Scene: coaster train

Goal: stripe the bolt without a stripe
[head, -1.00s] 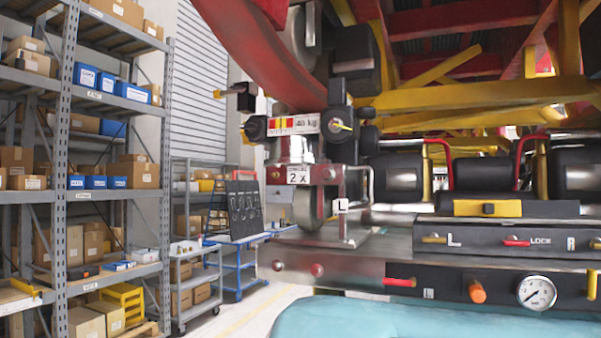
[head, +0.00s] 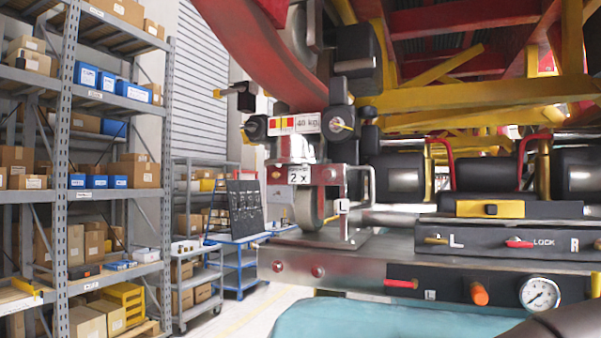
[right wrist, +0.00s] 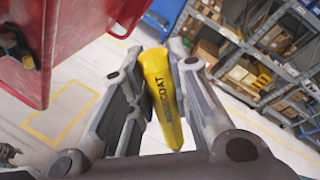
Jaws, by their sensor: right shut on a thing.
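My right gripper (right wrist: 158,70) is shut on a yellow paint marker (right wrist: 164,100) with dark lettering ending in "COAT", seen in the right wrist view. In the head view, a wheel assembly carries a dark round bolt-like end (head: 341,124) with a thin yellow mark. Another dark round end (head: 255,128) sits at its left side, with a small pale tip beside it. Two reddish bolt heads (head: 278,266) (head: 318,271) sit on the steel beam below. At this size I cannot tell which bolt lacks a stripe. My left gripper is not in view.
A steel beam with a pressure gauge (head: 540,294) and levers runs along the lower right. A teal surface (head: 370,318) lies below it. Shelving (head: 64,190) stands at left. A red body (right wrist: 50,40) is near the gripper at upper left in the wrist view.

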